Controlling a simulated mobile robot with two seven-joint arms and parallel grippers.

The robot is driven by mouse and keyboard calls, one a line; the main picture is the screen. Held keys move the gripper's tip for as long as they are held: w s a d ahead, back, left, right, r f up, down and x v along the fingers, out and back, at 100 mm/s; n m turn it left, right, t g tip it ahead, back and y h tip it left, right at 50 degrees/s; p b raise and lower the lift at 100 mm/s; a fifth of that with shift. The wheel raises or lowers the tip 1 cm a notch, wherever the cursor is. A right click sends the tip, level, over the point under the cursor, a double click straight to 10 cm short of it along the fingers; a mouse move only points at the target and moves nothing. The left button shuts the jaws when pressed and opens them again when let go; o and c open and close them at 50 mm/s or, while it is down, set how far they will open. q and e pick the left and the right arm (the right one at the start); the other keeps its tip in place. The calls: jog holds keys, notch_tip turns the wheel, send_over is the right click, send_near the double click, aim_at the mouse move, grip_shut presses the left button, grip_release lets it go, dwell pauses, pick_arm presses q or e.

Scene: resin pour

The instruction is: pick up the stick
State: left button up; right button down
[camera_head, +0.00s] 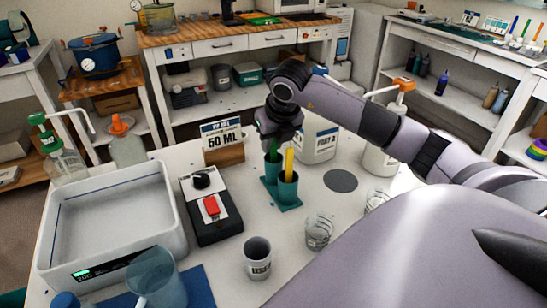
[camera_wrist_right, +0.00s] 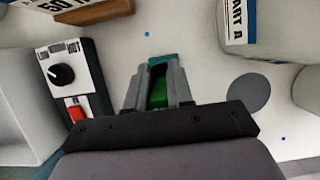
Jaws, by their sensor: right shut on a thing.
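A green stick (camera_head: 273,152) and a yellow stick (camera_head: 289,160) stand upright in a teal two-cup holder (camera_head: 288,192) at the middle of the white table. My right gripper (camera_head: 277,133) points down over the holder, shut on the upper part of the green stick. In the right wrist view, the green stick (camera_wrist_right: 158,92) shows between the fingers, with part of the teal holder (camera_wrist_right: 162,60) beyond them. The green stick's lower end is hidden in the holder. My left gripper is not in view.
A black box with a knob and red switch (camera_head: 210,208) stands left of the holder, near a large white basin (camera_head: 110,222). A "50 ML" sign (camera_head: 222,142) and a white jug (camera_head: 318,143) stand behind. Clear cups (camera_head: 318,232) and a grey cup (camera_head: 257,258) stand in front.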

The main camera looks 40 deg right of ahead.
notch_tip(320, 180, up, 20)
jog(key=p, duration=0.1)
jog(key=shift+p, duration=0.3)
dwell(0.5)
